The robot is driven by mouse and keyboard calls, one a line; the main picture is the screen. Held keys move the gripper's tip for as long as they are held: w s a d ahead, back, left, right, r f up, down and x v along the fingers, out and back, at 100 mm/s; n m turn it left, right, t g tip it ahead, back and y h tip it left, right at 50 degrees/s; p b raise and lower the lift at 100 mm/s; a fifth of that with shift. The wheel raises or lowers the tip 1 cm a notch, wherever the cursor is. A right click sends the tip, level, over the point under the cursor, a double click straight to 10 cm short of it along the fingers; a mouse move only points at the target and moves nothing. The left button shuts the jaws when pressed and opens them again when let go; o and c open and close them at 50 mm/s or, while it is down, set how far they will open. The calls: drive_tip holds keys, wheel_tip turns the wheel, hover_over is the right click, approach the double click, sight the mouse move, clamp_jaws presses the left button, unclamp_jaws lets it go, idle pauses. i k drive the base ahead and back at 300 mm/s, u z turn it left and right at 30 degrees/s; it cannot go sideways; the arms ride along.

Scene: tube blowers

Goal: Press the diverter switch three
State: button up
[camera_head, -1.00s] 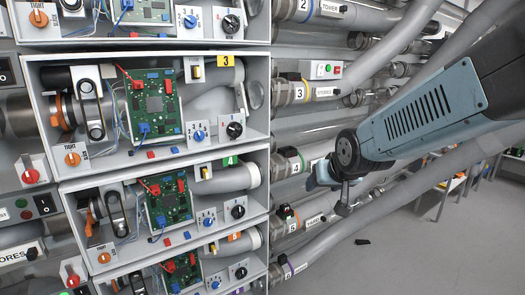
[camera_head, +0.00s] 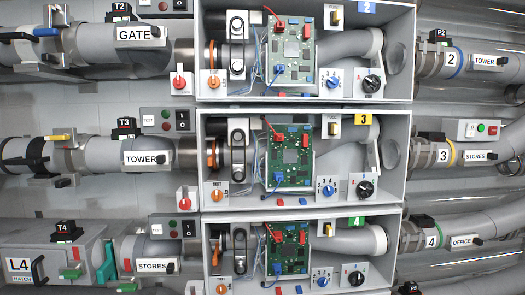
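The open white box marked with a yellow 3 label (camera_head: 367,120) is in the middle of the camera_head view. A small switch on a white plate (camera_head: 333,124) sits at its top, left of the label. Low in the box are a blue selector knob (camera_head: 326,189) and a black rotary knob (camera_head: 366,188). An orange knob (camera_head: 217,194) marked TIGHT is at its lower left. A black rocker switch (camera_head: 186,118) marked 0 and I is left of the box. I cannot tell which of these is the diverter switch. My gripper is out of view.
Similar boxes stand above, with a blue 2 label (camera_head: 367,7), and below, with a green 4 label (camera_head: 356,222). A green circuit board (camera_head: 290,157) and grey pipe (camera_head: 345,158) fill box 3. Labelled pipes run on both sides, including a STORES pipe (camera_head: 500,155) at right.

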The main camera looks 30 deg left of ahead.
sight(182, 117)
drive_tip(key=z, duration=1.9)
drive_tip(key=i, duration=0.1)
drive_tip(key=u, duration=3.8)
drive_tip(key=k, duration=0.9)
drive_tip(key=u, duration=0.15)
drive_tip(key=i, duration=0.95)
drive_tip(key=z, duration=0.1)
